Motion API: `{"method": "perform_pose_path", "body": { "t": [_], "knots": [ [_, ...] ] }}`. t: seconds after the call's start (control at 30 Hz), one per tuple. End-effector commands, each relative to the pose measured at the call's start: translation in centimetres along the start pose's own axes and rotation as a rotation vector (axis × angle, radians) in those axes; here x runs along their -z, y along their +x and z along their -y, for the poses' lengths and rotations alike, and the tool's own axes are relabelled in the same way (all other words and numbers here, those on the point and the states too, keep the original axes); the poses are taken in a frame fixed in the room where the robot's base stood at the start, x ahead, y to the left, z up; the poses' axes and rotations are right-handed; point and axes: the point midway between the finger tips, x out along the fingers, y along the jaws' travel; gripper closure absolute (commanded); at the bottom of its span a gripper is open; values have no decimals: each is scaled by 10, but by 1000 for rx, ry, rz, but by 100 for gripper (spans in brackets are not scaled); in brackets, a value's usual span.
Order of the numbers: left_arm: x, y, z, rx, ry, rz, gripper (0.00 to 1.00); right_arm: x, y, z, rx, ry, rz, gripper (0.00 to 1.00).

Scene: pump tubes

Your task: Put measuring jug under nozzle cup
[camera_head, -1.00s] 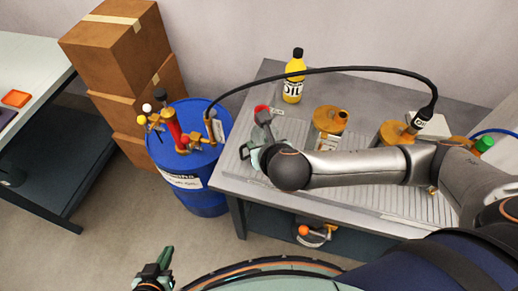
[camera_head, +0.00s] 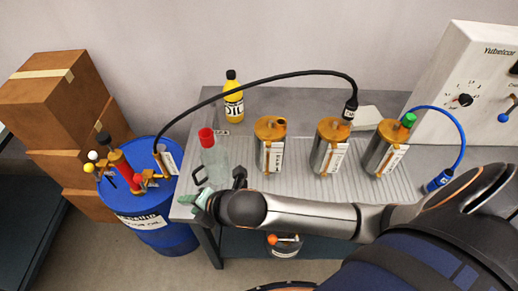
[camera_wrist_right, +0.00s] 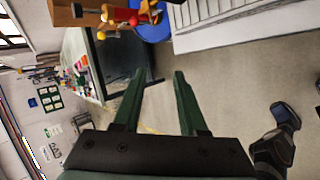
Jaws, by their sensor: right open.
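A clear jug (camera_head: 216,164) with a dark handle stands upright at the left end of the metal bench. A red piece (camera_head: 206,137) shows at its top; I cannot tell whether it is a lid or something behind. My right gripper (camera_head: 203,200) is near the bench's front left edge, in front of the jug. In the right wrist view its two green fingers (camera_wrist_right: 159,75) are apart with nothing between them, facing the floor. Metal cylinders with orange tops stand on the bench: left (camera_head: 270,148), middle (camera_head: 330,147) and right (camera_head: 386,148). My left gripper is not seen in the head view.
A black hose (camera_head: 262,78) arches from the blue drum (camera_head: 150,222) to the middle cylinder. A yellow oil bottle (camera_head: 233,103) stands at the back. A white control panel (camera_head: 462,75) and a blue hose (camera_head: 458,127) are at the right. Boxes (camera_head: 48,102) are stacked at the left.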

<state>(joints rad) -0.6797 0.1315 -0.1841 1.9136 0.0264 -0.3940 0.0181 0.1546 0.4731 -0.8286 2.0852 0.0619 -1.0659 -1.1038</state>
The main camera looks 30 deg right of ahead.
Motion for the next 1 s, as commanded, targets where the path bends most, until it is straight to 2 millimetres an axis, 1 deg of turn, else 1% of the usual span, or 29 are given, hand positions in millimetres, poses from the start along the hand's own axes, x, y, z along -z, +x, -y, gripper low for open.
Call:
{"method": "perform_pose_path", "body": {
  "t": [0.03, 0.13, 0.17, 0.2, 0.27, 0.3, 0.37, 0.4, 0.5, 0.6, 0.7, 1.0],
  "knots": [
    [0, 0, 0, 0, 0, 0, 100, 6, 4, 14, -4, 183, -24, 58],
    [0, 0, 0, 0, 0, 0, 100, 8, 10, 38, -26, 554, -44, 58],
    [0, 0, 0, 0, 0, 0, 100, 7, 11, 47, -32, 664, -44, 58],
    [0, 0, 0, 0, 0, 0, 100, 5, 12, 61, -38, 811, -41, 58],
    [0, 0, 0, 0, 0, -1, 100, -1, 11, 84, -49, 1026, -26, 58],
    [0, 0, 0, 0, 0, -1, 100, -4, 9, 101, -57, 1161, -10, 58],
    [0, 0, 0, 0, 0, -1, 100, -11, 5, 127, -72, 1345, 18, 58],
    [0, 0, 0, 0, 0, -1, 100, -15, 1, 144, -83, 1453, 41, 58],
    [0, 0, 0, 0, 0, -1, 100, -23, -11, 180, -113, 1664, 91, 58],
    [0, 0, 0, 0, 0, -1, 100, -28, -20, 205, -138, 1790, 128, 58],
    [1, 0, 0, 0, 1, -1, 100, -31, -25, 215, -152, 1847, 145, 58],
    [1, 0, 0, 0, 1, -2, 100, -31, -25, 216, -154, 1854, 146, 58]
  ]
}}
